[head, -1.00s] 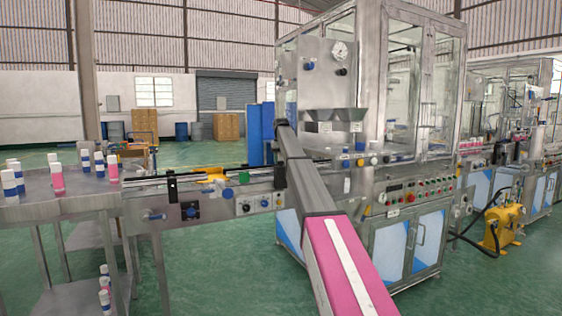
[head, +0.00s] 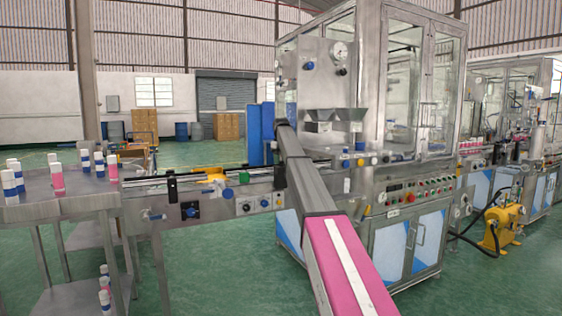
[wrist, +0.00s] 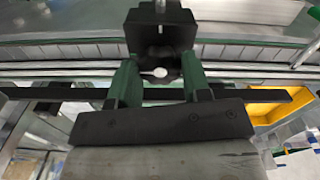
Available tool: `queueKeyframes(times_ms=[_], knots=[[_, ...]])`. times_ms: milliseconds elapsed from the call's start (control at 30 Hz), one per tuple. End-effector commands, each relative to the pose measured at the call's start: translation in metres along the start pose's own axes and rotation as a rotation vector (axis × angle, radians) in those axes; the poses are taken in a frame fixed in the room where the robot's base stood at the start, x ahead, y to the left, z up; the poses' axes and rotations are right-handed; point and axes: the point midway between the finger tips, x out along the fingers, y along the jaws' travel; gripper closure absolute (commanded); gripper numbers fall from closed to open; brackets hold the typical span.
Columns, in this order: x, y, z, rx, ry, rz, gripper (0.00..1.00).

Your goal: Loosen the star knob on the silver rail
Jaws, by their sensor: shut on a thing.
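In the wrist view my gripper (wrist: 160,74) reaches up from the bottom with two green fingers. They are shut on a small dark knob (wrist: 158,52) in front of a black clamp block (wrist: 160,16). A pale round end shows at the middle between the fingers. The silver rail (wrist: 60,71) runs left to right behind the fingers. The knob's lobes are partly hidden by the fingers and shadow. In the head view the rail line (head: 205,175) runs along the conveyor, with a black bracket (head: 172,187) on its left part. I cannot make out my gripper there.
A dark bar (wrist: 60,93) crosses behind the fingers. In the head view a steel table (head: 55,203) with several capped cans stands left, and a glazed machine (head: 425,75) right.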

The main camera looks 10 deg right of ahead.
Motion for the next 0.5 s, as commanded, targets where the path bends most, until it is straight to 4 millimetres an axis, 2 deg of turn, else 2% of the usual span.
queueKeyframes(times_ms=[167, 200, 267, 300, 500], knots=[[-0.0005, 0.0001, -0.0003, 0.001, 0.001, 0.000, 0.80], [-0.0005, 0.0001, -0.0003, 0.001, 0.001, 0.000, 0.53], [-0.0004, 0.0001, -0.0003, 0.001, 0.001, 0.000, 0.33], [-0.0004, 0.0001, -0.0003, 0.001, 0.001, 0.000, 0.30], [-0.0002, 0.0001, -0.0001, 0.002, 0.000, 0.000, 0.30]])
